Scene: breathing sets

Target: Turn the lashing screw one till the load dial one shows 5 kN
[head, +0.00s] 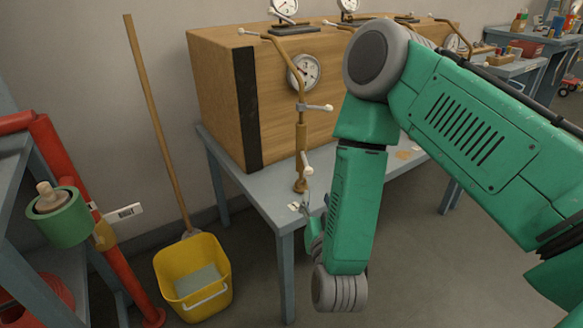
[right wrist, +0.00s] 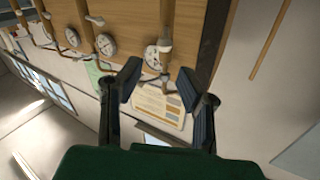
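A brass lashing screw (head: 301,150) with white-tipped side handles hangs upright at the front of a wooden crate (head: 215,95). A round white load dial (head: 304,72) sits on the crate just above it; its reading is too small to tell. I see no label naming either one. My right gripper (head: 320,207) is low beside the screw's lower end, mostly hidden by my own arm. In the right wrist view my right gripper (right wrist: 160,88) is open, its fingers apart, with a brass screw (right wrist: 166,35) beyond the gap. I see no contact. My left gripper is out of view.
The crate stands on a grey-blue table (head: 270,190). More dials (head: 285,8) stand on top. A yellow bucket (head: 194,280) with a mop handle is left of the table. A red post (head: 95,225) stands further left. A cluttered bench (head: 515,68) is at the back right.

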